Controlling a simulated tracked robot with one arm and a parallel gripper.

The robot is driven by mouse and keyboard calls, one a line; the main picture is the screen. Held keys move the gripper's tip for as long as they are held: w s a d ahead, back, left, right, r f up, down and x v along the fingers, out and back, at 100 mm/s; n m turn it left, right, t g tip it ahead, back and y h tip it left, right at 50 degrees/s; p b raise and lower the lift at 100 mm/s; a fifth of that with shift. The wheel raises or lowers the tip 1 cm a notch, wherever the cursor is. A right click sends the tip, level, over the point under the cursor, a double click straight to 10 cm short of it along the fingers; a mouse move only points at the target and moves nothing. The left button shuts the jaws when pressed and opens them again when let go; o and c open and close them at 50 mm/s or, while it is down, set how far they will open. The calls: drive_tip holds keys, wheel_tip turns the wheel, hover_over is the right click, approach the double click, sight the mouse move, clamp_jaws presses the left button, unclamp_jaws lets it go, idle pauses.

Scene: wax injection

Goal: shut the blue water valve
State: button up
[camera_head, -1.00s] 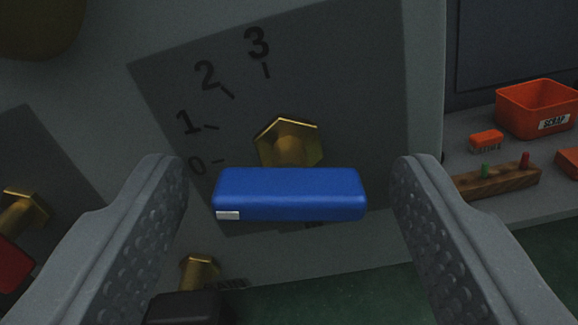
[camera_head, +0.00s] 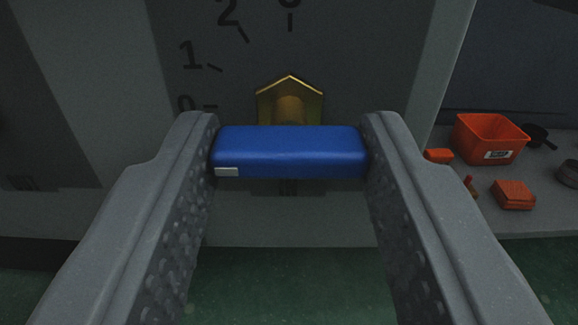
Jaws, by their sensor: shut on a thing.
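The blue water valve's handle (camera_head: 290,153) is a blue bar lying crosswise in the middle of the view, with a small white mark at its left end. Its brass hexagonal fitting (camera_head: 290,100) shows behind and above it on a grey panel. The dial plate (camera_head: 345,60) carries dark numerals and ticks, with 1 and part of 0 at the left; the top numerals are cut off. My gripper (camera_head: 290,150) is shut on the handle, one finger against each end. The white mark is by the left finger, near the 0 side.
At the right, a shelf holds an orange bin (camera_head: 490,140), orange blocks (camera_head: 513,194), a dark pan (camera_head: 536,136) and a dark round item (camera_head: 569,172). Green floor (camera_head: 290,285) shows below the panel.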

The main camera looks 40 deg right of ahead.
drive_tip(key=o, duration=1)
drive_tip(key=p+v, duration=0.1)
drive_tip(key=v, duration=1.2)
drive_tip(key=shift+s+a+p, duration=0.25)
drive_tip(key=shift+s+p, duration=0.05)
